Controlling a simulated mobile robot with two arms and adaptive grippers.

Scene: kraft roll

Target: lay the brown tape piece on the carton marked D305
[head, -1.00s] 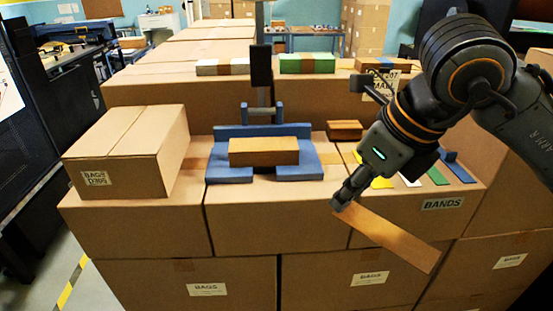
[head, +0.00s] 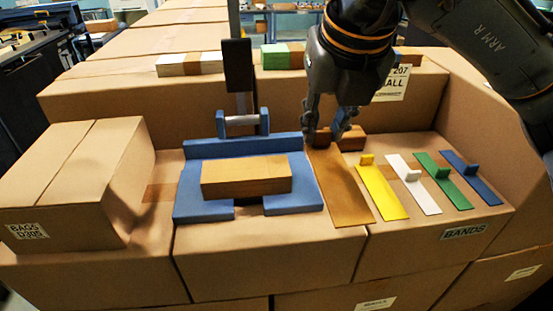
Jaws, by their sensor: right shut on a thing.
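The brown tape piece (head: 341,193) is a long flat strip beside the yellow strip, over the carton top right of the blue stand. My right gripper (head: 325,138) is shut on its far end. I cannot tell whether the strip touches the surface beneath. The carton marked D305 (head: 70,170) is the closed box at the left; its front label (head: 27,231) reads BAGS D305. Its top is bare apart from a seam. My left gripper is not in view.
A blue stand (head: 243,146) holding a brown block (head: 246,176) lies between the strip and the D305 carton. Yellow (head: 378,192), white (head: 413,184), green (head: 442,181) and blue (head: 470,179) tabbed strips lie to the right. Another brown block (head: 352,139) is behind my gripper.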

